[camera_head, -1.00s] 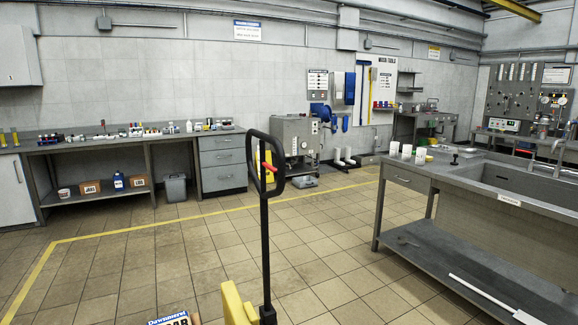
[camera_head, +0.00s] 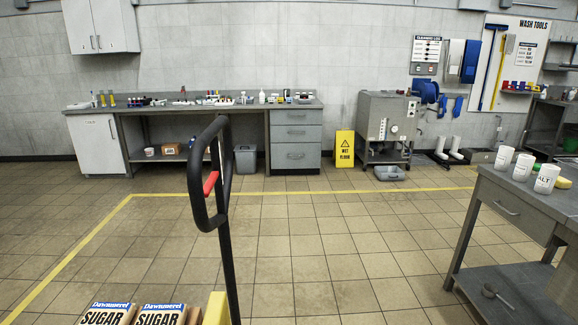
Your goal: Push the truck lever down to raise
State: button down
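The truck's black looped handle (camera_head: 224,175) stands upright left of the middle, on a dark shaft that runs down out of the bottom of the picture. The red lever (camera_head: 211,183) sits inside the handle loop, near its left side. A yellow part (camera_head: 216,308), seemingly of the truck, shows at the bottom edge. Two sugar packages (camera_head: 108,313) are at the bottom left beside it. My gripper is not in view.
A steel bench (camera_head: 520,190) with white cups stands at the right. A long counter (camera_head: 260,107), a yellow wet-floor sign (camera_head: 345,149) and a grey machine (camera_head: 387,125) line the back wall. Tiled floor (camera_head: 310,240) is open in the middle.

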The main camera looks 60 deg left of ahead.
aim_at(212, 179)
jog(key=i, duration=1.15)
jog(key=u, duration=3.05)
